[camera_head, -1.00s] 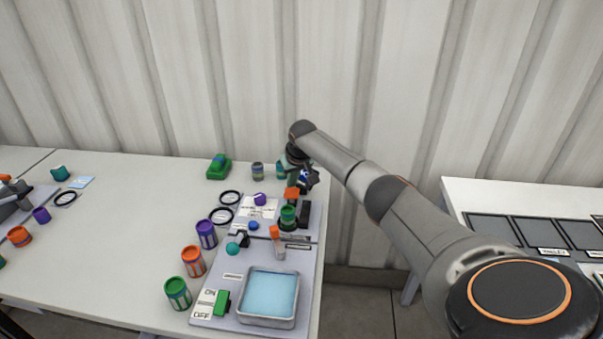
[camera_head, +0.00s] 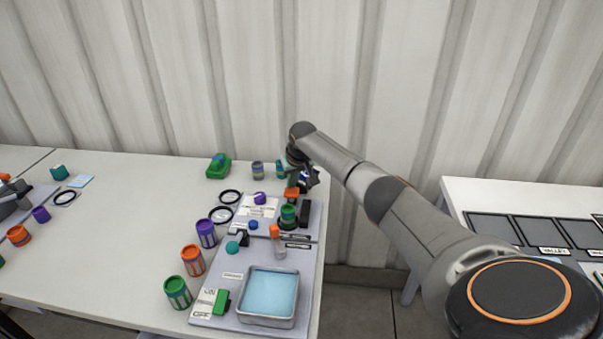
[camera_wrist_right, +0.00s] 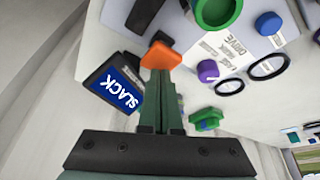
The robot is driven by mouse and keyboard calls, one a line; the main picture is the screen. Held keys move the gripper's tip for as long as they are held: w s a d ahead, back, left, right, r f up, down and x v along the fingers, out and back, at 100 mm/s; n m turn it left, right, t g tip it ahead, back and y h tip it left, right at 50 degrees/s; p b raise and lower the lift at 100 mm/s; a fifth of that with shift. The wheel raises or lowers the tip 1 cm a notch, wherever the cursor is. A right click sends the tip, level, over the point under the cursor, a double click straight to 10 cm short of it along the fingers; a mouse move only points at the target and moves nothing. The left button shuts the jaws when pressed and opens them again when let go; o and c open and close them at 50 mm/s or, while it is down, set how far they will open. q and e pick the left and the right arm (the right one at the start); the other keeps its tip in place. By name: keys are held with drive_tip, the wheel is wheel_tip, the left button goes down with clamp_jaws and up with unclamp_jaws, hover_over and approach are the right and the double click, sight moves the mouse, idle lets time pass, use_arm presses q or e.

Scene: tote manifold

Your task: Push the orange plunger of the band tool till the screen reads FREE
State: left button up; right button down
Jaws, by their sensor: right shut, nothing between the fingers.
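The band tool's orange plunger (camera_head: 292,192) is at the back right of the grey board, and it shows large in the right wrist view (camera_wrist_right: 160,56). My right gripper (camera_wrist_right: 161,76) is shut and empty. Its dark green fingertips overlap the plunger's near edge in the wrist view; I cannot tell whether they press on it. In the head view the gripper (camera_head: 293,181) is just above and behind the plunger. The band tool's screen (camera_wrist_right: 120,95) reads SLACK. The green ring (camera_wrist_right: 215,10) stands past the plunger. My left gripper is not in view.
A metal tray with blue filling (camera_head: 268,318) and a green switch (camera_head: 221,301) are at the board's front. Purple, orange and green cans (camera_head: 193,260) line its left side. Two black rings (camera_head: 221,215) lie near. The table's right edge is close to the board.

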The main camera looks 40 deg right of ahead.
sight(292, 191)
drive_tip(key=shift+f+b, duration=0.85)
drive_tip(key=shift+f, duration=0.7)
wheel_tip(292, 191, up, 4)
drive_tip(key=p, duration=0.4)
drive_tip(key=shift+f, duration=0.15)
idle(0.5)
